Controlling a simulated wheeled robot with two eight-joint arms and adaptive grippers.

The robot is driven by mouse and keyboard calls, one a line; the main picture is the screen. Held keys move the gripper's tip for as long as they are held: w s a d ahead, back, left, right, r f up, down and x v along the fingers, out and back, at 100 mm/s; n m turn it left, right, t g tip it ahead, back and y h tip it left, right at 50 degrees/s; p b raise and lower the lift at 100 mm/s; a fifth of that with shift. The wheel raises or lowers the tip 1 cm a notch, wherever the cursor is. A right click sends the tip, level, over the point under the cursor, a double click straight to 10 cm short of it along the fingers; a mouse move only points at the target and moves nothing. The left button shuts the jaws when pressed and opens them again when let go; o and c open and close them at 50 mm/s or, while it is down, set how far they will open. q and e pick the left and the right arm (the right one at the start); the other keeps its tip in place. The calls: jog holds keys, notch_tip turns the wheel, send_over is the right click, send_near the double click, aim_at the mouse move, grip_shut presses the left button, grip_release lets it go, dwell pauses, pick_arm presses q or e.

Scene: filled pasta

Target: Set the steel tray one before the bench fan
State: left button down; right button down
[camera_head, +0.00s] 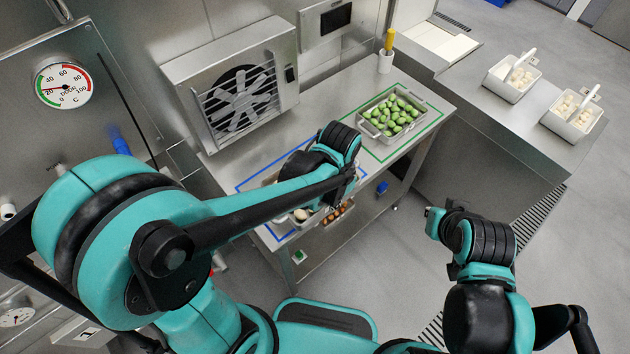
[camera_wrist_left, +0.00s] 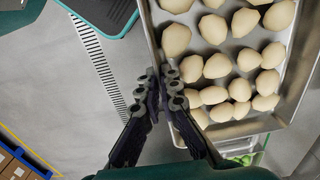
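A steel tray (camera_wrist_left: 238,125) with several pale round pasta pieces fills the upper right of the left wrist view. In the head view the tray (camera_head: 303,221) is mostly hidden by my left arm, over the blue-outlined part of the bench. Whether it rests there or hangs above, I cannot tell. My left gripper (camera_wrist_left: 162,90) has its fingers close together on either side of the tray's near wall. The bench fan (camera_head: 240,98) stands at the bench's back, behind the tray. My right gripper (camera_head: 435,222) is over the floor, away from the bench; its fingers are unclear.
A second steel tray (camera_head: 363,128) of green pieces sits inside a green outline (camera_head: 437,116). A yellow-handled tool (camera_head: 389,40) stands in a white cup (camera_head: 385,63) behind it. Two white containers (camera_head: 496,86) (camera_head: 556,127) stand on the right counter. The floor right of the bench is clear.

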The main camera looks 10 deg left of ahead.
pick_arm(q)
jog(key=w+a+f, duration=0.1)
jog(key=w, duration=0.1)
jog(key=w+a+f+b, duration=0.1)
jog(key=w+a+f, duration=0.1)
jog(key=w+a+f+b, duration=0.1)
jog(key=w+f, duration=0.1)
jog(key=w, duration=0.1)
jog(key=shift+w+a+f, duration=0.1)
jog(key=shift+a+f, duration=0.1)
jog(key=shift+a, duration=0.15)
jog(key=shift+f+b, duration=0.8)
jog(key=shift+f, duration=1.2)
jog(key=c, duration=1.7)
grip_release()
jog(key=shift+f, duration=0.1)
